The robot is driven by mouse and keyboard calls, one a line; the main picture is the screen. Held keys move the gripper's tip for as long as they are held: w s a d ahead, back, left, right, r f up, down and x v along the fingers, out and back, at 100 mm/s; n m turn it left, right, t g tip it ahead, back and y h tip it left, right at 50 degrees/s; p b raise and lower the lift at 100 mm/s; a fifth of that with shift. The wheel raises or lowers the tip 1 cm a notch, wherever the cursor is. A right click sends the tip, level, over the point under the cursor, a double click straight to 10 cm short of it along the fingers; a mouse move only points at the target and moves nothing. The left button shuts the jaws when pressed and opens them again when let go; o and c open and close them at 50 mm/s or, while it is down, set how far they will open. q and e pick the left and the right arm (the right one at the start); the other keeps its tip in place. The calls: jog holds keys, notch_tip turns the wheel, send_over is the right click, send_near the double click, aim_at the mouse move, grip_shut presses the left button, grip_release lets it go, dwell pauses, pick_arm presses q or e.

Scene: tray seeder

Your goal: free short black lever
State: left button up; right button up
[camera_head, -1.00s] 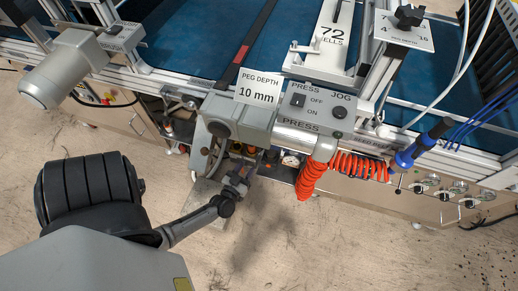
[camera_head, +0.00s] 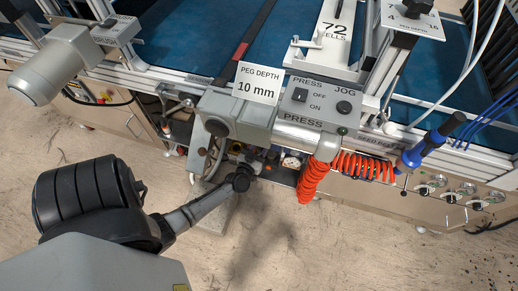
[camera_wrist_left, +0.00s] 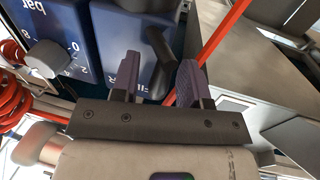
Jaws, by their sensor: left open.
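In the left wrist view, a short black lever (camera_wrist_left: 159,44) stands out at a slant from a blue panel (camera_wrist_left: 120,55) with white lettering. My left gripper (camera_wrist_left: 156,72) is open, with its two purple-grey fingers on either side of the lever's lower end. I cannot tell whether either finger touches the lever. In the head view, my left gripper (camera_head: 253,163) is under the press unit and mostly hidden. The lever cannot be made out there. My right gripper is not in view.
The grey press unit (camera_head: 240,116) with a "PEG DEPTH 10 mm" sign (camera_head: 258,84) overhangs my gripper. Orange coiled hose (camera_head: 313,180) hangs to the right.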

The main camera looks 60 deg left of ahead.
pick_arm(q)
jog(key=shift+c, duration=0.3)
grip_shut()
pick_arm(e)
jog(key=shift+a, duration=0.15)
